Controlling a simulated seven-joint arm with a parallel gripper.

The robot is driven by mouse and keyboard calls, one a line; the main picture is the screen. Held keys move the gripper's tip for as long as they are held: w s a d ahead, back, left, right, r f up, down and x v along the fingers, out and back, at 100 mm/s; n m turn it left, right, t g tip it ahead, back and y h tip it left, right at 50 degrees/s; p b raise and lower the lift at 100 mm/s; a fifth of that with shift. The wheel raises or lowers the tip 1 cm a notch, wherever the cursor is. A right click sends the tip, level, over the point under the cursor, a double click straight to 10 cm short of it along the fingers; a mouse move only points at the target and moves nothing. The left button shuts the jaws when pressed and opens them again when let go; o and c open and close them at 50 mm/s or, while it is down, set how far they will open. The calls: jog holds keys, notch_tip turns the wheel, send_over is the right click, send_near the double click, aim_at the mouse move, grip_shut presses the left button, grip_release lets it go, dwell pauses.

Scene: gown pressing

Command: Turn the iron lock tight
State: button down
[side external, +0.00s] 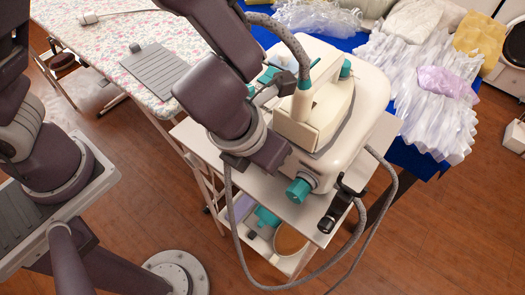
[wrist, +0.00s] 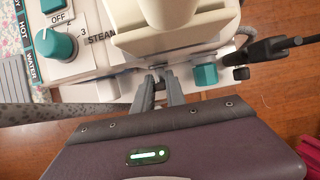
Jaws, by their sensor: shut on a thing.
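The cream iron (side external: 318,112) rests on top of the white steam station (side external: 368,90), and its lower body also shows in the wrist view (wrist: 165,40). The iron lock (wrist: 157,75) is a small grey piece at the station's front edge, just below the iron. My gripper (wrist: 161,84) is shut on it, with a finger on each side. The fingers hide most of the lock, so its turn angle cannot be told. In the side view my wrist (side external: 245,145) is at the station's front left and the fingertips are hard to make out.
A teal knob (wrist: 205,75) is just right of my fingers, and a teal dial (wrist: 55,46) is on the left. A grey hose (side external: 375,240) loops around the white cart (side external: 205,140). A floral ironing board (side external: 115,40) stands at left, and white gowns (side external: 425,90) lie at right.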

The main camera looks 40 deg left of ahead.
jog(key=shift+d, duration=0.1)
jog(key=c, duration=1.4)
grip_release()
jog(key=shift+o, duration=0.2)
jog(key=shift+r, duration=0.1)
jog(key=v, duration=0.7)
